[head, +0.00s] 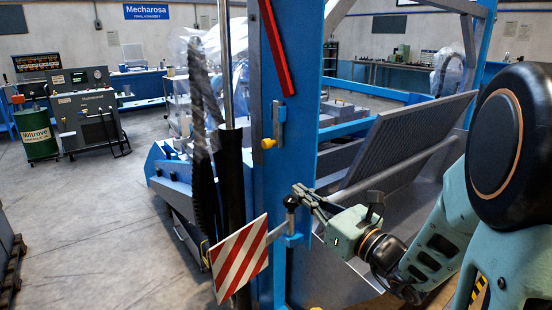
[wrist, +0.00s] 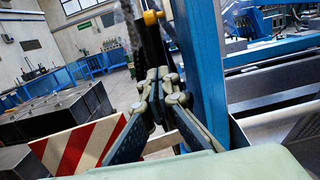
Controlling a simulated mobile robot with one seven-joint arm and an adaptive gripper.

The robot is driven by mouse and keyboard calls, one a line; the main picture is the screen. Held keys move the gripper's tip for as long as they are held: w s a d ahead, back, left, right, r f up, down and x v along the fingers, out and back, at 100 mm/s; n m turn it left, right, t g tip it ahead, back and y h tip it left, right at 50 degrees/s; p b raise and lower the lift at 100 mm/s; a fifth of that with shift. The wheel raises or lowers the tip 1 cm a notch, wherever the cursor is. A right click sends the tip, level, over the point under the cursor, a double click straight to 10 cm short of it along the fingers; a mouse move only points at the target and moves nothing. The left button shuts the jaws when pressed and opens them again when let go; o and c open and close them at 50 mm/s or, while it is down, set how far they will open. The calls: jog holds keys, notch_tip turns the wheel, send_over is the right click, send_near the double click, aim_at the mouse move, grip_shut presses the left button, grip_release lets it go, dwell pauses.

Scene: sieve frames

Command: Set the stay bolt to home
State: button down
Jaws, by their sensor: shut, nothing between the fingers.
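Two fittings sit on the blue upright post (head: 268,185), and I cannot tell which is the stay bolt. One is a grey latch with a yellow knob (head: 268,143), higher on the post; a yellow knob (wrist: 152,17) also shows at the top of the wrist view. The other is a dark round-headed lever (head: 290,202) on a blue bracket beside the red-and-white striped plate (head: 239,258). My gripper (head: 299,190) is beside the dark head, below the yellow knob; I cannot tell if it touches. In the wrist view my gripper (wrist: 162,74) is shut and empty.
A red bar (head: 277,48) slants down the post above the latch. A black cylinder (head: 230,180) stands along the post's left side. A ribbed grey panel (head: 405,140) tilts behind my arm. Open floor (head: 95,220) lies to the left.

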aim_at(274, 141)
jog(key=w+a+r, duration=0.5)
jog(key=w+a, duration=0.1)
jog(key=w, duration=0.2)
jog(key=shift+w, duration=0.35)
dwell(0.4)
jog(key=shift+r+p, duration=1.5)
jog(key=shift+r, duration=0.85)
